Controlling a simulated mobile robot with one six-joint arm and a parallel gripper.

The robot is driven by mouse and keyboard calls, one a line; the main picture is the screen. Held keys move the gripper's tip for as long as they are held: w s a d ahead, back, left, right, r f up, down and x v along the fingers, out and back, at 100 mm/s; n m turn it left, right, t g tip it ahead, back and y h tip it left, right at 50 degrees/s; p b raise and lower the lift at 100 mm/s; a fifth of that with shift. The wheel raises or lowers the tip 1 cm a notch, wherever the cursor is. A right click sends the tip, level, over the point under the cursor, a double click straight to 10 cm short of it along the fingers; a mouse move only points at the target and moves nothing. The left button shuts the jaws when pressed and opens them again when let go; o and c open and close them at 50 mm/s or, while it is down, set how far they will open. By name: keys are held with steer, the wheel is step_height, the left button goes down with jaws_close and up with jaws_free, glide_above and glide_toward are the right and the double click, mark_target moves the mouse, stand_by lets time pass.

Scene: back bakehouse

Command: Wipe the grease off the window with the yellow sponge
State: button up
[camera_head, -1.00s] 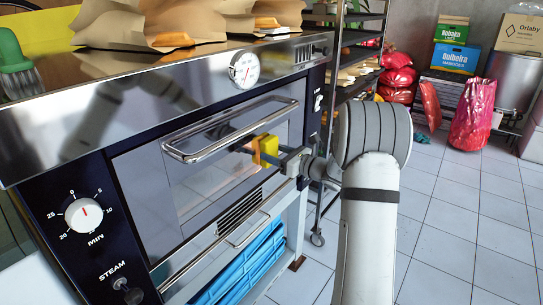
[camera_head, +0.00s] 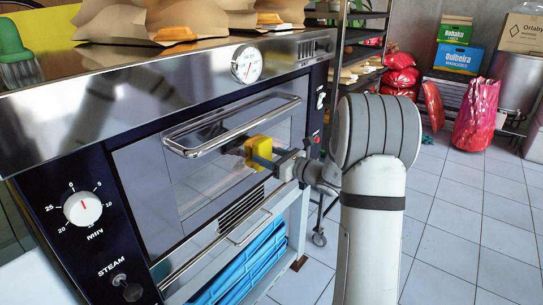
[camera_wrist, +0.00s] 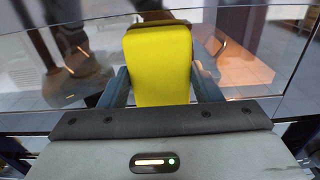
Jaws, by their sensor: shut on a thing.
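The yellow sponge (camera_head: 260,150) is held in front of the oven door, just below the right part of its bar handle. My gripper (camera_head: 262,154) is shut on it. In the wrist view the sponge (camera_wrist: 158,65) stands between the two dark fingers, with a darker brown far end. The oven window (camera_head: 205,180) is the dark glass behind it, and it fills much of the wrist view (camera_wrist: 245,65). The sponge's far end is at or very near the glass; I cannot tell if it touches. Brownish patches show on the glass, but I cannot tell grease from reflections.
The metal bar handle (camera_head: 232,128) juts out above the sponge. A timer knob (camera_head: 82,208) and a temperature dial (camera_head: 247,64) are on the oven. Paper bags (camera_head: 115,22) lie on top. A wheeled rack (camera_head: 350,40) stands behind.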

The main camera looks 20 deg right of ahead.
steer(key=shift+s+a+b, duration=0.55)
steer(key=shift+s+a, duration=0.5)
steer(key=shift+a, duration=0.45)
steer(key=shift+s+a+b, duration=0.55)
steer(key=shift+s+a, duration=0.55)
steer(key=shift+a, duration=0.4)
steer(key=shift+s+a+b, duration=0.55)
steer(key=shift+s+a, duration=0.5)
steer(key=shift+a, duration=0.45)
steer(key=shift+d, duration=0.1)
glide_toward(233, 167)
steer(key=shift+d+f, duration=0.1)
steer(key=v, duration=0.3)
